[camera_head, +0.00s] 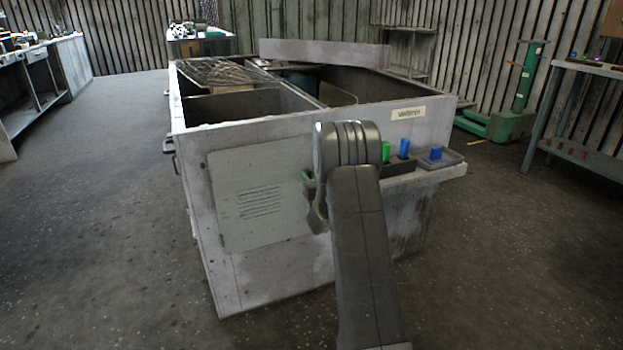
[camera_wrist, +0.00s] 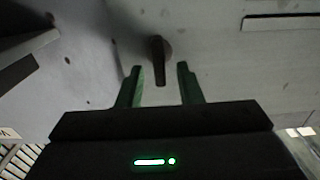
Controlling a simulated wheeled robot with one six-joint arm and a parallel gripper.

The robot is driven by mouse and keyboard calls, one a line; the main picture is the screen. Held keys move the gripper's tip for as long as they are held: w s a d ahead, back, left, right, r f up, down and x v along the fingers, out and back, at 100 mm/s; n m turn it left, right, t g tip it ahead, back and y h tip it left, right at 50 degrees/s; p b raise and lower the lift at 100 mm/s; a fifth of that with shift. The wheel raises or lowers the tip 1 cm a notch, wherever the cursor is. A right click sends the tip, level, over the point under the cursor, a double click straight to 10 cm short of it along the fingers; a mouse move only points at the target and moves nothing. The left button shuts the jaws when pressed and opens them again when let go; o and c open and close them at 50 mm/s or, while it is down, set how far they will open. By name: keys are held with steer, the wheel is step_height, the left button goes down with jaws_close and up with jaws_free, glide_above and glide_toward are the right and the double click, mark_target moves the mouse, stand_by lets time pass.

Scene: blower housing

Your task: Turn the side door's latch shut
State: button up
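The side door (camera_head: 262,195) is a pale panel with louvre slits on the near face of the blower housing (camera_head: 255,285). It looks flush with that face. Its latch (camera_wrist: 158,58) is a small dark brown lever on a round pivot, seen in the wrist view with its lever pointing down the picture. My gripper (camera_wrist: 159,68) is open, with one green finger on each side of the lever. In the head view my arm hides the latch and most of my gripper.
A ledge (camera_head: 425,177) on the housing's right holds green and blue cylinders and a small tray (camera_head: 438,159). A workbench (camera_head: 45,75) stands at left, and a green jack (camera_head: 505,120) and a table (camera_head: 590,69) at right. Floor left of the housing is clear.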

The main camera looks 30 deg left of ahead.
steer(key=shift+w+a, duration=0.1)
steer(key=shift+c, duration=0.2)
jaws_close()
steer(key=shift+f+m, duration=0.1)
steer(key=shift+m, duration=0.4)
steer(key=shift+w+d+f+m+p, duration=0.15)
steer(key=shift+f+m+p, duration=0.15)
steer(key=shift+m, duration=2.5)
steer(key=shift+w+d+f+m+p, duration=0.15)
steer(key=shift+m+p, duration=0.2)
steer(key=shift+m, duration=2.45)
steer(key=shift+w+d+f+m+p, duration=0.1)
steer(key=shift+f+m+p, duration=0.2)
steer(key=shift+m, duration=2.5)
